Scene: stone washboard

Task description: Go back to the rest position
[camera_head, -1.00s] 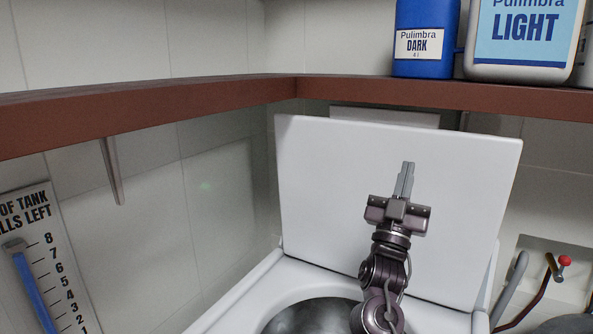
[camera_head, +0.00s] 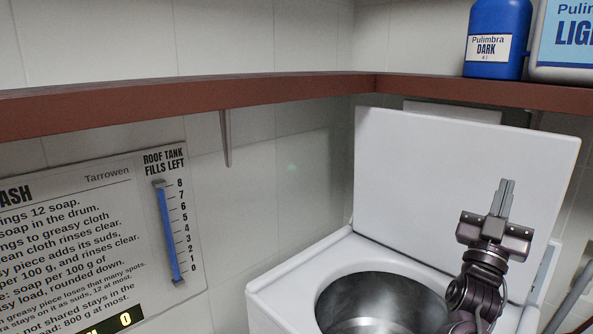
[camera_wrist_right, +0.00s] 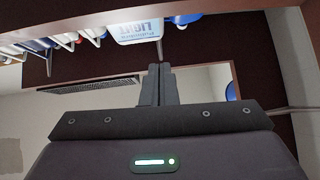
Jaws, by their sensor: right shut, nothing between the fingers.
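My right gripper (camera_head: 503,198) points upward in front of the raised white lid of the washer. Its two grey fingers are together with nothing between them. In the right wrist view the shut fingers (camera_wrist_right: 158,84) point toward the shelf with containers. My left gripper is not in either view.
The white washer (camera_head: 290,290) has its lid (camera_head: 450,170) up and its metal drum (camera_head: 375,305) open. A brown shelf (camera_head: 190,90) runs above, with a blue Pulimbra DARK jug (camera_head: 497,25) and a Pulimbra LIGHT jug (camera_head: 565,50). A wall sign (camera_head: 75,225) with a tank gauge (camera_head: 169,235) hangs at left.

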